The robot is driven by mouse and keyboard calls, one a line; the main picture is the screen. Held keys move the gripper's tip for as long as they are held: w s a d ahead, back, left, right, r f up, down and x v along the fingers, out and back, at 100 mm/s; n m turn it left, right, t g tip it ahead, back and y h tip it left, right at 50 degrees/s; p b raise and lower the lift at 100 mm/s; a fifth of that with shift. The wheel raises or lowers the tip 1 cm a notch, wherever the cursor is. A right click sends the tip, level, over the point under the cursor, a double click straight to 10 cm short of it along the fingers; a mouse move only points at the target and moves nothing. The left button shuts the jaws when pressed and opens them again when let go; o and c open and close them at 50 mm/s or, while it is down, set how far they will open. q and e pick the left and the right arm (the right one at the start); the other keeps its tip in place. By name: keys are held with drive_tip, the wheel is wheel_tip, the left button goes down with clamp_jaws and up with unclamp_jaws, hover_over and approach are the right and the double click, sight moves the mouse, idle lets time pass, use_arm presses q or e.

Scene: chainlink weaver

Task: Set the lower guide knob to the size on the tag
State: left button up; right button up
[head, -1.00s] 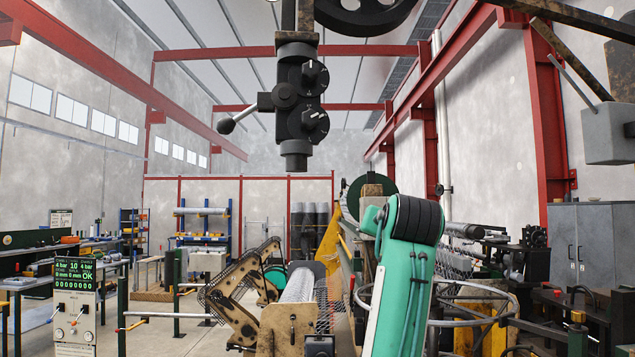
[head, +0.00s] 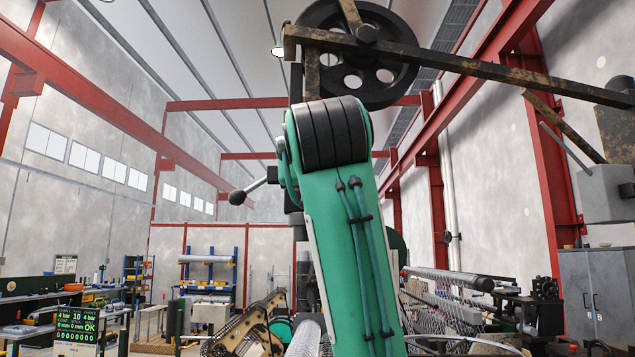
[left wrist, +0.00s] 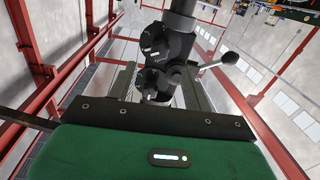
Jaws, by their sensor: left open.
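The dark guide head with two round knobs shows upside down in the left wrist view. Its lower knob (left wrist: 156,40) is nearer the top of that picture; the upper knob (left wrist: 153,84) is below it. My left gripper (left wrist: 160,84) is open, its fingers on either side of the upper knob in the picture; I cannot tell whether they touch anything. In the head view one of my green arms hides the knobs, and only the head's ball-ended lever (head: 252,187) sticks out to the left. I cannot make out a size tag. My right gripper is not in view.
A flywheel (head: 400,60) and a long rusty bar (head: 480,68) are above the guide head. A display panel (head: 76,326) with green digits stands at lower left. Wire mesh (head: 440,310) and machinery lie at lower right, by grey cabinets (head: 590,290).

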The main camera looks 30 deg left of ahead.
use_arm(q)
drive_tip(key=p+x, duration=0.3)
drive_tip(key=x, duration=0.5)
drive_tip(key=shift+w, duration=0.1)
drive_tip(key=c, duration=1)
